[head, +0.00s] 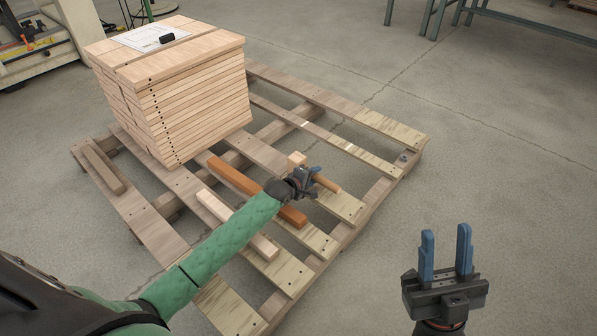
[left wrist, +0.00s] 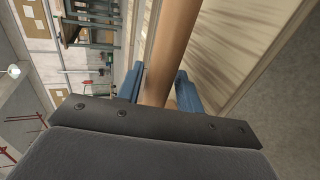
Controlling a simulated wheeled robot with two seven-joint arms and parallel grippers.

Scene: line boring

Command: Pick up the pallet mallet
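The pallet mallet lies on the pallet (head: 290,284). Its brown round handle (head: 328,184) sticks out to the right of my left gripper, and a pale wooden block that looks like its head (head: 296,158) shows just behind. My left gripper (head: 312,175) is low over the slats at the mallet. In the left wrist view the handle (left wrist: 169,50) runs between the two blue fingers (left wrist: 160,86), with a narrow gap visible beside it, so they look open around it. My right gripper (head: 446,250) is open and empty, off the pallet's right side.
A stack of boards (head: 190,100) stands on the pallet's far left, with a paper sheet (head: 150,34) and a small black object (head: 167,38) on top. An orange-brown bar (head: 235,178) and a pale strip (head: 222,211) lie near my left arm. Floor at right is clear.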

